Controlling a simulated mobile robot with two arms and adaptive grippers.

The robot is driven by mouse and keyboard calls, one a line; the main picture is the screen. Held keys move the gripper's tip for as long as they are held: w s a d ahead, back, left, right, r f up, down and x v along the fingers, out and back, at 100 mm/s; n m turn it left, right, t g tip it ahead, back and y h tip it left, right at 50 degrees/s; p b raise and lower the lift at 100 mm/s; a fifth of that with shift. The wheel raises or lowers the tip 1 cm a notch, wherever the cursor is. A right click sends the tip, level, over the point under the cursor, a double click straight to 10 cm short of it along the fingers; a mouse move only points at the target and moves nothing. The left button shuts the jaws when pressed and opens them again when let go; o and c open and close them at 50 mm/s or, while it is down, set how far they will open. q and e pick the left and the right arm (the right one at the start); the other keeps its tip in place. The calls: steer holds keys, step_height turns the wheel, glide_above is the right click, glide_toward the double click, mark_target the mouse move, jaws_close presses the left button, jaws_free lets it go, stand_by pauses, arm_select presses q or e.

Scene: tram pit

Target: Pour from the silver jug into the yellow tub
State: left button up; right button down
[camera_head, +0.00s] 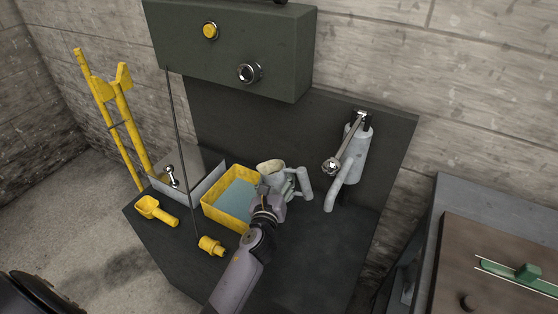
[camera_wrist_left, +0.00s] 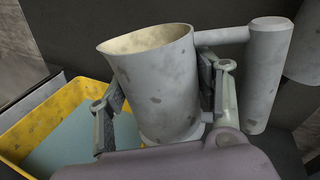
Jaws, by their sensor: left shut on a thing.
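The silver jug (camera_head: 271,172) is a worn grey metal jug with a side handle. It stands nearly upright at the right edge of the yellow tub (camera_head: 210,214). My left gripper (camera_head: 268,203) is shut around the jug's body. In the left wrist view, the two fingers of the left gripper (camera_wrist_left: 165,105) sit on either side of the jug (camera_wrist_left: 158,85), and its open rim and pale inside show. The yellow tub (camera_wrist_left: 30,125) lies to the left of the jug there, with a flat blue-grey surface inside. My right gripper is not in view.
A yellow scoop (camera_head: 155,210) and a yellow fitting (camera_head: 212,245) lie on the dark bench left of my arm. A grey cylinder with a lever (camera_head: 354,155) stands at the right. The bench's right front is clear.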

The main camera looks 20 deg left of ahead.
arm_select(q)
steer(key=f+n+p, duration=0.1)
steer(key=n, duration=0.1)
steer(key=shift+d+f+n+h, duration=0.1)
steer(key=shift+f+n+h, duration=0.2)
steer(key=shift+f, duration=0.1)
step_height(320, 180, down, 2)
steer(key=n+g+h+p, duration=0.1)
steer(key=n, duration=0.2)
steer(key=shift+f+p, duration=0.2)
steer(key=shift+p, duration=0.2)
steer(key=shift+f+n, duration=0.4)
steer(key=shift+n, duration=0.3)
steer(key=shift+h+p, duration=0.3)
steer(key=shift+h, duration=0.1)
steer(key=shift+a+r+n+h+p, duration=0.35)
steer(key=shift+n+p, duration=0.4)
steer(key=shift+p, duration=0.45)
steer(key=shift+a+r+n+h+p, duration=0.15)
steer(key=shift+a+r+n+p, duration=0.3)
steer(key=shift+n+p, duration=0.55)
stand_by(3.3)
